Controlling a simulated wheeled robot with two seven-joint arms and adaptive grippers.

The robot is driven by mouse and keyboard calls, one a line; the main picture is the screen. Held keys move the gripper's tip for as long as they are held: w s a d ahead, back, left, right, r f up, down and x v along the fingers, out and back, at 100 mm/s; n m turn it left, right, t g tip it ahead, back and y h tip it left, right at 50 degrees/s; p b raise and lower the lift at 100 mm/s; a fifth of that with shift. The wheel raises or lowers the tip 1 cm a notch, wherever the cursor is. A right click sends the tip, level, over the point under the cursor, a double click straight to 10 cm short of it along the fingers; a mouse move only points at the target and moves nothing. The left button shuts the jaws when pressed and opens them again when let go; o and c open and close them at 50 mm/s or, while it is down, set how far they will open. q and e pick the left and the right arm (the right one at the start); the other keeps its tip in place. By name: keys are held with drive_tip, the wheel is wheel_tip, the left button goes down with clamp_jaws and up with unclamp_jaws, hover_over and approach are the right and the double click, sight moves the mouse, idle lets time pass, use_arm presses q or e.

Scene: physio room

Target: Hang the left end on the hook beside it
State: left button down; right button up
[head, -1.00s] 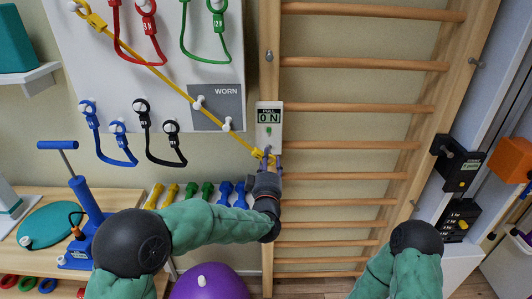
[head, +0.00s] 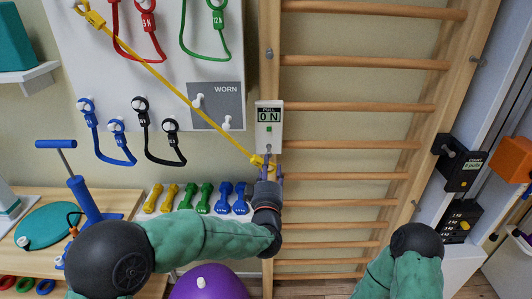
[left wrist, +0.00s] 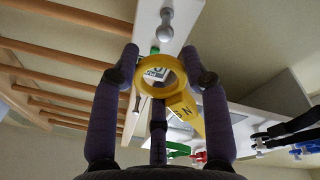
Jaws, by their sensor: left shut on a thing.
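A yellow band (head: 160,78) runs taut and slanting across the white board, from its upper left ring (head: 93,18) on a peg to my left gripper (head: 268,170). My left gripper is shut on the band's lower right yellow ring (left wrist: 142,75), which shows between the purple fingers in the left wrist view. My right gripper is out of view.
Red (head: 120,40), green (head: 190,50), blue (head: 105,150) and black (head: 150,150) bands hang nearby. Wall bars (head: 360,106) fill the right. Dumbbells (head: 205,197) and a purple ball (head: 208,285) are below.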

use_arm(q)
drive_tip(key=shift+s+f+b, duration=0.15)
drive_tip(key=shift+s+b, duration=0.45)
drive_tip(key=shift+s, duration=2.15)
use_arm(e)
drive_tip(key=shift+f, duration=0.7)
